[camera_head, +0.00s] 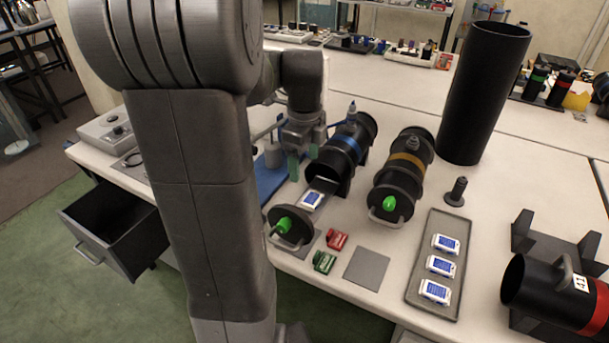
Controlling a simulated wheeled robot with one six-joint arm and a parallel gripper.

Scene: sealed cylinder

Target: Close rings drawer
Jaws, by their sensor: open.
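The black drawer (123,232) hangs pulled out below the table's front left edge, at the left of the head view. Its grey bar handle (88,254) faces the lower left. The inside that shows looks dark and empty, and my arm hides the ground to its right. No label on the drawer can be read. My gripper (303,160) is open, with green fingertips pointing down. It appears over the table beside the blue-banded cylinder, well to the right of the drawer. I see nothing between its fingers.
A blue-banded cylinder (347,146) has its tray out with a white device (312,200). A gold-banded cylinder (406,163) lies beside it, and a tall black tube (484,95) stands behind. Red (337,239) and green (324,262) blocks lie in front. Floor (40,290) before the drawer is clear.

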